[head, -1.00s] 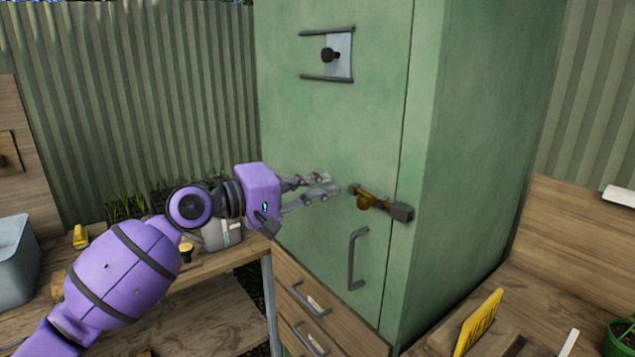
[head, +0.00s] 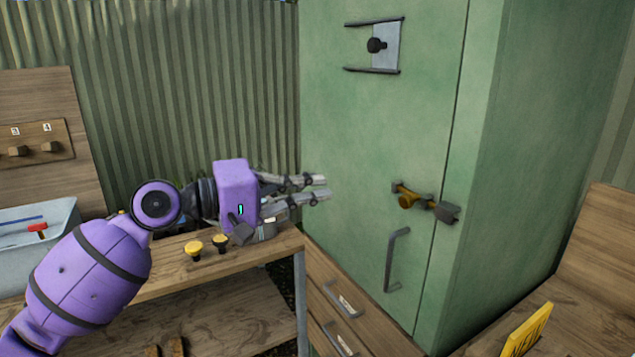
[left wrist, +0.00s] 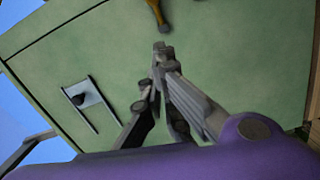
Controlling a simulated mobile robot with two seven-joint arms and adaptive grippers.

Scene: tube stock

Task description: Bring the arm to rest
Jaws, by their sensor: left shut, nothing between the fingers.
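My left gripper (head: 326,187) is in front of the green cabinet (head: 400,130), left of the brass-coloured latch (head: 420,202) and apart from it. Its fingers are together with nothing between them. In the left wrist view the shut fingertips (left wrist: 163,50) point at the green door, with the end of the latch (left wrist: 157,12) just beyond them. The purple left arm (head: 90,265) reaches in from the lower left. My right gripper is in neither view.
The cabinet door has a grey handle (head: 395,260) and a black knob on a plate (head: 376,45). Wooden drawers (head: 345,300) stand below the gripper. A bench (head: 180,262) at left holds yellow and black knobs and a grey bin (head: 50,228). A yellow sign (head: 527,331) stands at lower right.

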